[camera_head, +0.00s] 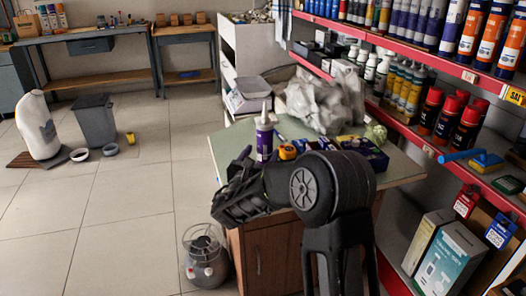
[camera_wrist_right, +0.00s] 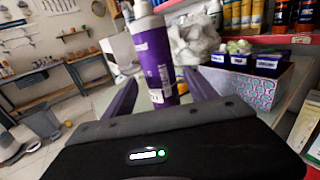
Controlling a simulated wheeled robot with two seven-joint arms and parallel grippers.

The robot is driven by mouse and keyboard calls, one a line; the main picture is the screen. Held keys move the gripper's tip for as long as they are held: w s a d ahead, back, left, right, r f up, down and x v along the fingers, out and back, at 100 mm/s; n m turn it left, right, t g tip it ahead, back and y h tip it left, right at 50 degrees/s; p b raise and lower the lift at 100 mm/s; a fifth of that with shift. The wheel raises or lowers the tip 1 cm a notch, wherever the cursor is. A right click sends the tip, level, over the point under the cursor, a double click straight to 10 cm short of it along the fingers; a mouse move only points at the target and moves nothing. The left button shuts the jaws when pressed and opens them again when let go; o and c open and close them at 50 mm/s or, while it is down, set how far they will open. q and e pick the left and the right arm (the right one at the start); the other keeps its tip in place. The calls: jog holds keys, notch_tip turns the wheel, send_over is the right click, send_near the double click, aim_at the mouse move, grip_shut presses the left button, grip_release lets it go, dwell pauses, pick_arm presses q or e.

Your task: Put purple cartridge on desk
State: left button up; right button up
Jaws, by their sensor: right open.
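The purple cartridge (camera_head: 264,138) with a white top and nozzle stands upright at the near left part of the desk (camera_head: 225,150). Its lower end is hidden behind my right gripper (camera_head: 248,170) in the head view. In the right wrist view the cartridge (camera_wrist_right: 155,60) shows between the two open dark fingers of my right gripper (camera_wrist_right: 158,88), with a gap visible on both sides. I cannot tell whether either finger touches it. My left gripper is not in view.
A yellow tape measure (camera_head: 287,152), small boxes (camera_head: 365,153) and a crumpled grey bag (camera_head: 325,100) crowd the desk to the right. A red-edged shelf (camera_head: 420,140) with bottles rises beyond.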

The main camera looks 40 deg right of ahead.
jog(key=b+v, duration=0.1)
jog(key=v, duration=0.8)
jog(key=shift+s+a+b, duration=0.3)
jog(key=shift+b, duration=0.05)
